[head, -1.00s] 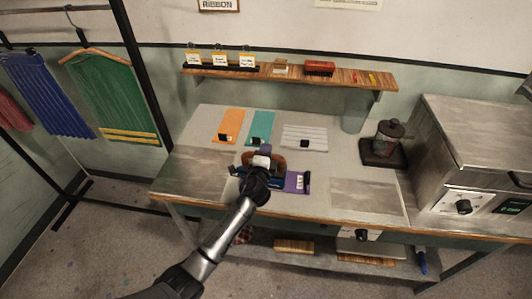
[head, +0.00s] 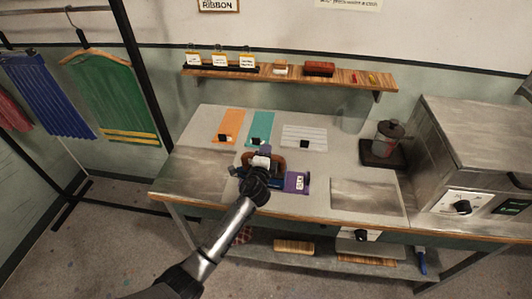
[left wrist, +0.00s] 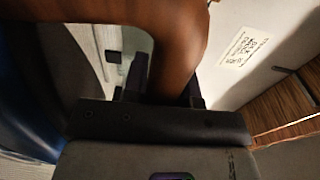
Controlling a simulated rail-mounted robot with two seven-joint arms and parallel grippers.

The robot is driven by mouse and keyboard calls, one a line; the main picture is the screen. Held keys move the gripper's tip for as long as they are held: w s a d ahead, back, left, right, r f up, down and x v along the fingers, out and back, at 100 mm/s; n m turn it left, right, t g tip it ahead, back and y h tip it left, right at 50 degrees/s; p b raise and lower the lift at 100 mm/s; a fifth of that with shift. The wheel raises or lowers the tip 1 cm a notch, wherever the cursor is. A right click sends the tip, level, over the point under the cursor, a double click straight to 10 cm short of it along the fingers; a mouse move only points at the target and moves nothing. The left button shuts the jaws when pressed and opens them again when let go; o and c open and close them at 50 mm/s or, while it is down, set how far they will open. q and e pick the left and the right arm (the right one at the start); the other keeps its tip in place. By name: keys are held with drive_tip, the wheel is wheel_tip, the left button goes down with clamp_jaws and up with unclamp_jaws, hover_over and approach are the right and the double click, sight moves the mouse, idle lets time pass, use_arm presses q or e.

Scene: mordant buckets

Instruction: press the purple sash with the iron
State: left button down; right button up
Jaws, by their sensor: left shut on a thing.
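The purple sash (head: 297,183) lies flat on the worktable with a white tag near its right end. The iron (head: 278,161) has a brown handle and a dark blue body and sits over the sash's left part, hiding it. I cannot tell whether its sole touches the cloth. My left gripper (head: 262,163) is shut on the iron's handle from above. In the left wrist view the brown handle (left wrist: 180,45) passes between the dark fingers of my left gripper (left wrist: 165,85). My right gripper is not in view.
An orange strip (head: 229,122), a teal strip (head: 261,124) and a pale striped strip (head: 304,132) lie behind the iron. A dark pot (head: 389,138) on a stand and a metal unit (head: 462,140) stand at right. A wooden shelf (head: 345,78) hangs above. The table's front corners look clear.

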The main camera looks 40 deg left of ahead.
use_arm(q)
drive_tip(key=shift+r+p, duration=0.45)
drive_tip(key=shift+r, duration=0.3)
wheel_tip(320, 180, up, 4)
drive_tip(key=p, duration=0.3)
drive_tip(key=shift+f, duration=0.1)
